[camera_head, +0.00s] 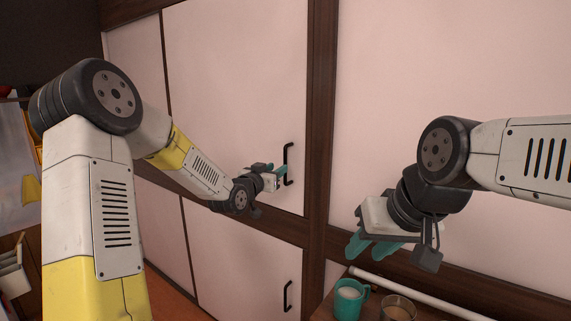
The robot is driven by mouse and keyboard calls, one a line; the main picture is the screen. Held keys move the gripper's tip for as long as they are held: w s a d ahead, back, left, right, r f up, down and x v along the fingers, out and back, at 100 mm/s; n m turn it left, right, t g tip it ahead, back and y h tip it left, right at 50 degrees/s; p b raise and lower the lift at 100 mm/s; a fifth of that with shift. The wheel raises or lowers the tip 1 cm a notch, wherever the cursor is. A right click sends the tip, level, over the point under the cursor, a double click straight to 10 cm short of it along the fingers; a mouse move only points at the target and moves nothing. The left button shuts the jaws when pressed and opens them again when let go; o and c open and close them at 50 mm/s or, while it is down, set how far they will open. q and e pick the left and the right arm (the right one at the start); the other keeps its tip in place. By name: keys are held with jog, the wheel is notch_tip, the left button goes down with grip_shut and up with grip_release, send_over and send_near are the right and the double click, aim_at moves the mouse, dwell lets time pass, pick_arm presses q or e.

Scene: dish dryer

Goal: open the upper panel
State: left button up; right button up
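The upper panel (240,75) is a pale pink cupboard door in a dark wood frame, and it looks closed. Its black upright bar handle (289,152) is near its right edge. My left gripper (281,172) is at this handle, with its teal fingertips beside or around the lower part of the bar. I cannot tell whether the fingers touch it or how far apart they are. My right gripper (370,246) hangs at the right, apart from the panel, with its two teal fingers spread and nothing seen between them.
A lower door (245,262) with its own black handle (288,296) is below. A teal mug (350,299) and a glass cup (398,307) stand under my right gripper, by a long white bar (415,294). A wooden post (320,120) stands right of the panel.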

pick_arm(q)
send_over(285, 184)
jog(key=shift+w, duration=0.35)
jog(key=shift+c, duration=0.2)
grip_shut()
dwell(1.3)
